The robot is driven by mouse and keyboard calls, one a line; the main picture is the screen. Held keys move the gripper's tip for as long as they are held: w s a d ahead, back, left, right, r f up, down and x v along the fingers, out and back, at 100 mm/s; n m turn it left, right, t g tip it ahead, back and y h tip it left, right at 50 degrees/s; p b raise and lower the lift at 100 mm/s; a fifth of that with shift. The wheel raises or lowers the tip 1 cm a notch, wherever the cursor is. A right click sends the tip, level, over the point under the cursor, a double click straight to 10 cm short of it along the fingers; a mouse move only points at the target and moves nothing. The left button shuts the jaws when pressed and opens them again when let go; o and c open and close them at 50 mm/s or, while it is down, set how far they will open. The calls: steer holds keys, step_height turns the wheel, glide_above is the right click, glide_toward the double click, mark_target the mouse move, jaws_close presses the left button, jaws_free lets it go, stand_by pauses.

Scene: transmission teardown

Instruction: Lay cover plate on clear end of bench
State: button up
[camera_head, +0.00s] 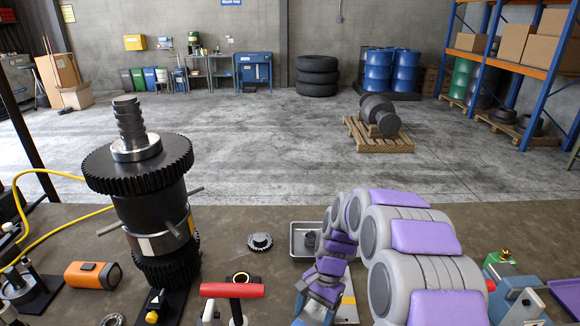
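My arm of grey and purple links curves up from the lower right and bends down over the front of the bench (230,222). Its end, my gripper (314,303), is low near the bottom edge of the picture, and its fingers cannot be made out. No cover plate can be clearly told. A pale flat piece with a yellow edge (347,311) lies just right of my gripper, partly hidden by the arm; I cannot tell what it is. The dark gear assembly (150,205) stands upright at the left of the bench.
A metal tray (299,248) lies behind my arm, with a small gear (260,242) left of it. A red T-handle tool (232,290) and an orange flashlight (93,275) are in front. A blue device (519,288) sits right. Bench between assembly and tray is mostly bare.

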steer(key=w+d+n, duration=0.2)
steer(key=w+d+r+n+h, duration=0.1)
steer(key=w+d+n, duration=0.1)
steer(key=w+d+n+g+h, duration=0.1)
steer(key=w+d+n, duration=0.1)
steer(key=d, duration=0.1)
steer(key=shift+w+r, duration=0.2)
steer(key=shift+w+d+r+n+h, duration=0.2)
steer(key=shift+d+n+h, duration=0.2)
steer(key=shift+d+n, duration=0.15)
steer(key=shift+a, duration=0.1)
